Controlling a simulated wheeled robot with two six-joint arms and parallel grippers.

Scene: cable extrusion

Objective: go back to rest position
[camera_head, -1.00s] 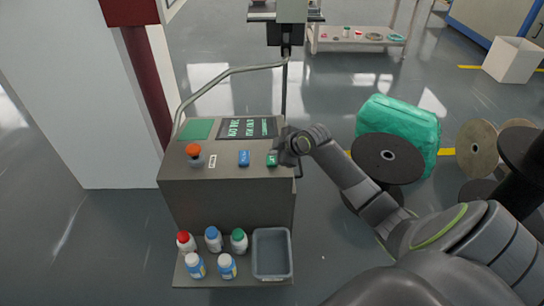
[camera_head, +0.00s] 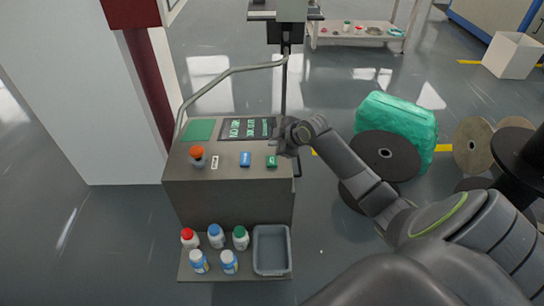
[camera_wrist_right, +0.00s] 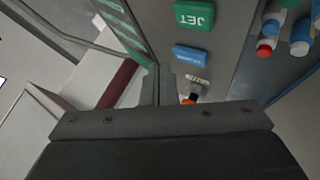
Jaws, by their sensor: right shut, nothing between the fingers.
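My right gripper (camera_head: 284,146) is above the right edge of the grey control box (camera_head: 228,203), close to the green button (camera_head: 271,161) and up and right of it. Its shut, empty fingers (camera_wrist_right: 164,85) show in the right wrist view. There the green button (camera_wrist_right: 194,15), marked JET, is at the top, apart from the fingers, and the blue button (camera_wrist_right: 192,54) is below it. In the head view the blue button (camera_head: 245,159) and an orange-topped knob (camera_head: 197,155) sit further left on the box. My left gripper is not in view.
Bottles (camera_head: 215,236) and an empty grey bin (camera_head: 271,251) stand on a low shelf at the box's front. A dark spool (camera_head: 385,155) and a green wrapped bundle (camera_head: 405,120) stand to the right. A bent pipe (camera_head: 230,72) rises behind the box.

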